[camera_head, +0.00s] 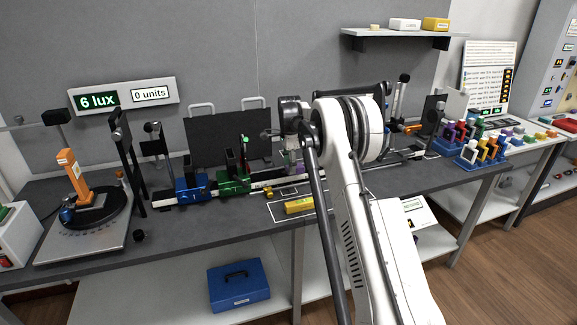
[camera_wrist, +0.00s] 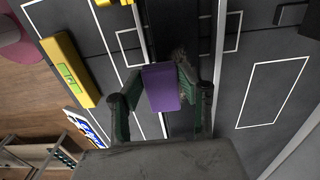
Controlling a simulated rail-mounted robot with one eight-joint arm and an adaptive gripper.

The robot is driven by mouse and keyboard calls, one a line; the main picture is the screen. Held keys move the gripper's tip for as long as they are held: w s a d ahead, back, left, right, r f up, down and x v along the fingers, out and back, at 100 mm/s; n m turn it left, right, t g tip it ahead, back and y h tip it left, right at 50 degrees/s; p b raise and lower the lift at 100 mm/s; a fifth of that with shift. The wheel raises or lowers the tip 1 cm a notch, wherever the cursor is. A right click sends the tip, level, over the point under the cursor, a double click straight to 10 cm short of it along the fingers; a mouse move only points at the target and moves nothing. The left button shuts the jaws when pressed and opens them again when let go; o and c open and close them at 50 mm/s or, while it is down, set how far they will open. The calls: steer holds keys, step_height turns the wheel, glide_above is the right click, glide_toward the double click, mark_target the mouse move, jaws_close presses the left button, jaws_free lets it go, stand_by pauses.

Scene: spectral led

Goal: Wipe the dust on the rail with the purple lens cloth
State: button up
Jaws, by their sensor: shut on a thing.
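The purple lens cloth (camera_wrist: 162,90) is a flat purple block between the two green-padded fingers of my gripper (camera_wrist: 160,76) in the wrist view. My gripper is shut on it and holds it over the rail (camera_wrist: 178,20), a dark strip with bright edges. A brownish, speckled patch of dust (camera_wrist: 180,56) shows just beyond the cloth, partly hidden by the cloth and fingers. I cannot tell if the cloth touches the rail. In the head view, the rail (camera_head: 262,186) runs along the bench, and my arm hides much of the gripper area.
A yellow box (camera_wrist: 68,70) lies beside the rail, also visible in the head view (camera_head: 299,205). Blue (camera_head: 191,188) and green (camera_head: 233,183) mounts stand on the rail at left. A dark panel (camera_head: 226,138) stands behind. White-outlined bench areas (camera_wrist: 270,92) to the right are mostly bare.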

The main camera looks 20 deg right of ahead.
stand_by(0.4)
steer(key=shift+w+d, duration=0.15)
steer(key=shift+w, duration=1.15)
steer(key=shift+f, duration=0.6)
steer(key=shift+w, duration=0.1)
steer(key=shift+w+d+f, duration=0.1)
steer(key=shift+w, duration=1)
steer(key=shift+s+b, duration=0.6)
steer(key=shift+s, duration=0.6)
steer(key=shift+s+a+r, duration=0.15)
steer(key=shift+s, duration=0.35)
steer(key=shift+s+a+r, duration=0.1)
steer(key=shift+s, duration=0.4)
